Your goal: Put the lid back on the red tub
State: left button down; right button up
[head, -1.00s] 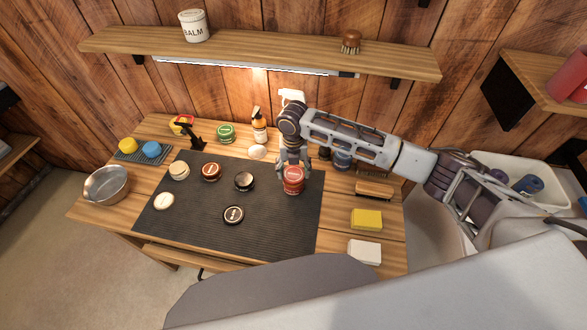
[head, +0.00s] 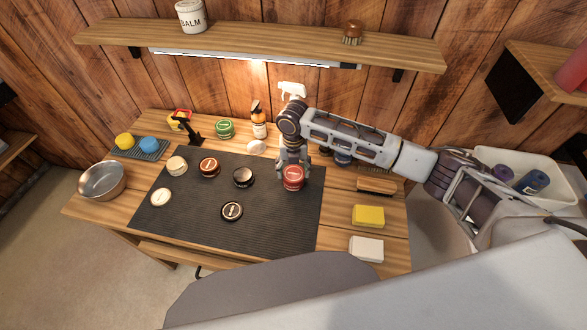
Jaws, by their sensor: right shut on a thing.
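The red tub (head: 293,184) stands at the right part of the dark ribbed mat (head: 275,225). Its red lid (head: 293,172), with a pale label, shows at the top of the tub between the fingers of my right gripper (head: 293,168). The gripper points down and is shut on the lid. The lid is at the tub's mouth; whether it is fully seated cannot be told, as the fingers partly cover the seam. My left gripper is not in view.
Cream (head: 176,165), brown (head: 209,167) and black (head: 243,178) tins stand on the mat, with a cream disc (head: 162,197) and black disc (head: 232,211) nearer. A brush (head: 376,186) and yellow sponge (head: 368,216) lie right. The mat's front is clear.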

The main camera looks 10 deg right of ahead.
dwell(0.3)
jog(key=o, duration=0.8)
jog(key=shift+r, duration=0.15)
jog(key=shift+r, duration=5.85)
